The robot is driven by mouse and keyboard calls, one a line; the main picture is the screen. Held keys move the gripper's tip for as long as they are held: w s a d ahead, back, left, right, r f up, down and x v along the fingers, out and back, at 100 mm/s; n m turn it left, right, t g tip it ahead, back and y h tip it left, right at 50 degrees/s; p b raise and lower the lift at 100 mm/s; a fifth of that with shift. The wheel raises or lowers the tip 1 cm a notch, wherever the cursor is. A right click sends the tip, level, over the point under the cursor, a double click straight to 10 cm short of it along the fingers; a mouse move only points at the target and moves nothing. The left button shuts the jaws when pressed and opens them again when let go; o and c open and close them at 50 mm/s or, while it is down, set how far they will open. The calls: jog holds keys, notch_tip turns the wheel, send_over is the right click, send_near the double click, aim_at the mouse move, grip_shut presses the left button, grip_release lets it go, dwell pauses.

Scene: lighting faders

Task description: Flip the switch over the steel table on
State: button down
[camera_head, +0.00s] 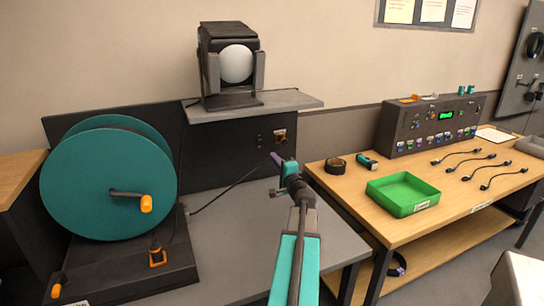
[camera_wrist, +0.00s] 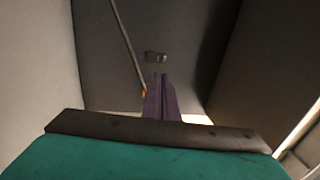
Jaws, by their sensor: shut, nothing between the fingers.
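The steel table (camera_head: 235,237) stands in the middle of the head view, with a dark upright panel (camera_head: 225,155) behind it. A small switch-like fitting (camera_head: 281,137) with an orange part sits on the panel's right side. Its lever position is too small to tell. My gripper (camera_head: 279,160) shows just below this fitting in the picture, and I cannot tell whether they touch. In the wrist view my purple fingers (camera_wrist: 161,97) are closed together with nothing between them. A small grey fitting (camera_wrist: 156,57) shows beyond them.
A teal reel (camera_head: 95,190) with an orange-handled crank stands left. A lamp (camera_head: 231,65) sits on a grey shelf (camera_head: 300,100) above the panel. A cable (camera_head: 225,192) crosses above the table. A wooden bench (camera_head: 370,215) with a green tray (camera_head: 402,207) and console (camera_head: 405,145) stands right.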

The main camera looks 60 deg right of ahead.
jog(key=shift+p+x, duration=1.7)
jog(key=shift+x, duration=4.85)
jog(key=shift+w+d+b, duration=0.15)
jog(key=shift+w+b, duration=0.05)
jog(key=shift+b, duration=0.45)
jog(key=shift+r, duration=0.15)
jog(key=shift+s, duration=0.1)
jog(key=shift+s+a, duration=0.3)
jog(key=shift+a, duration=0.15)
jog(key=b, duration=0.3)
send_near(260, 138)
jog(key=s+a+r, duration=0.2)
jog(key=s+a, duration=0.2)
jog(key=s, duration=0.2)
jog(key=shift+a, duration=0.15)
